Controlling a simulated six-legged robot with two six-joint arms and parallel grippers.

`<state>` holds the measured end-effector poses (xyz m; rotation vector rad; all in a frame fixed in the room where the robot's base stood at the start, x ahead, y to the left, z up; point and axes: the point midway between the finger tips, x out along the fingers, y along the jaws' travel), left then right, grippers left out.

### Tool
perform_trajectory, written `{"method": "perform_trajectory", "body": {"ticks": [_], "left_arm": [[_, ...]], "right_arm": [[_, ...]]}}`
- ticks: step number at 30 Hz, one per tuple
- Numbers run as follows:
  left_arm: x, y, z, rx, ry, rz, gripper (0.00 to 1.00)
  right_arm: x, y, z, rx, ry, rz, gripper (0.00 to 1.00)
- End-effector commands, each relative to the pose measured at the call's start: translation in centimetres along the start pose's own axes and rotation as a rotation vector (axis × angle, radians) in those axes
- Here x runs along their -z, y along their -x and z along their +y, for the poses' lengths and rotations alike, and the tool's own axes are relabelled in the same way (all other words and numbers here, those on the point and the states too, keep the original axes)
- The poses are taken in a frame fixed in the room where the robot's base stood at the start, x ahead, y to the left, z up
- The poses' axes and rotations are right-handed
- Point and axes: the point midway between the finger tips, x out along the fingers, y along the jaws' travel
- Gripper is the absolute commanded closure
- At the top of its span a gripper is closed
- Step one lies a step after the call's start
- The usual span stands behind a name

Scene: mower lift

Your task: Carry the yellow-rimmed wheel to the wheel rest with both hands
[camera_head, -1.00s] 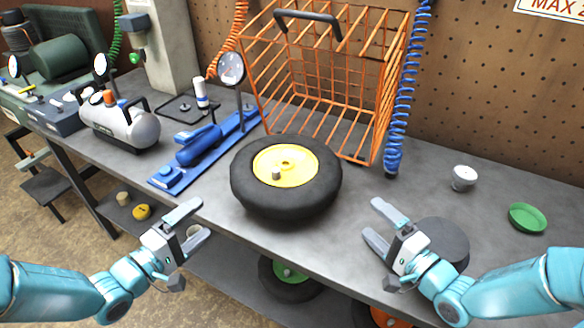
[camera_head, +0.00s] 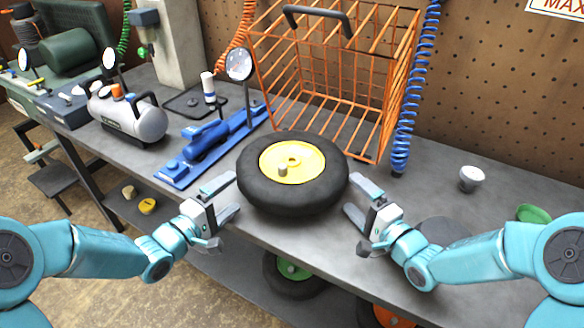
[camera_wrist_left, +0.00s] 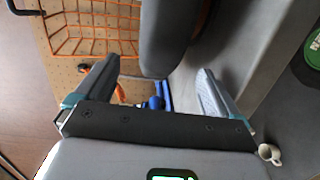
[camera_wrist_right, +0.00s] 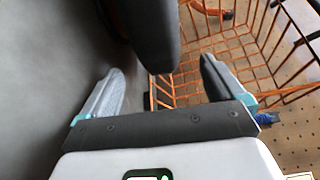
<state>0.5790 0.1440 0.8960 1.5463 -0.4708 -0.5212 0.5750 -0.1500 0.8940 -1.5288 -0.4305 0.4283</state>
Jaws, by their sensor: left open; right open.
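The yellow-rimmed wheel (camera_head: 258,192), with a thick black tyre, lies flat on the grey bench. My left gripper (camera_head: 232,194) is open at the tyre's left side, and my right gripper (camera_head: 352,194) is open at its right side. In the left wrist view the tyre (camera_wrist_left: 165,40) reaches between the open fingers without visible contact. In the right wrist view the tyre (camera_wrist_right: 152,28) also lies ahead between the open fingers. A dark round disc (camera_head: 448,230), possibly the wheel rest, lies on the bench at right, partly hidden by my right arm.
An orange wire basket (camera_head: 375,130) stands behind the wheel. A blue tool (camera_head: 207,145) and a compressor (camera_head: 130,115) are at left. A white cup (camera_head: 471,179) and green dish (camera_head: 533,213) are at right. Wheels with green (camera_head: 292,270) and orange hubs sit below.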

Motion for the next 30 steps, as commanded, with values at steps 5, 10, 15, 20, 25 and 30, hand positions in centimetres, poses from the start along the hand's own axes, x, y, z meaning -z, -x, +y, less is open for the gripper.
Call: {"method": "perform_trajectory", "body": {"ticks": [5, 10, 15, 20, 25, 30], "left_arm": [[-0.1, -3.8, 0.0, -0.001, -0.001, -0.002, 0.04], [-0.1, -6.4, 0.0, 0.0, 0.001, -0.001, 0.04], [0.0, -7.8, 0.0, 0.0, 0.0, -0.001, 0.04], [0.0, -8.2, 0.0, 0.0, 0.0, 0.0, 0.04], [0.0, -8.2, 0.0, 0.0, 0.0, 0.0, 0.04], [0.0, -8.2, 0.0, 0.0, 0.0, 0.0, 0.5]], "right_arm": [[0.0, -3.7, 0.0, 0.001, 0.0, -0.001, 0.04], [0.1, -6.3, 0.0, 0.0, 0.0, 0.0, 0.04], [0.1, -7.8, 0.0, 0.0, -0.001, 0.0, 0.04], [0.1, -8.1, 0.0, -0.001, -0.001, 0.001, 0.04], [0.1, -8.1, 0.0, -0.001, -0.001, 0.001, 0.04], [0.1, -8.1, 0.0, -0.001, -0.001, 0.001, 0.5]]}}
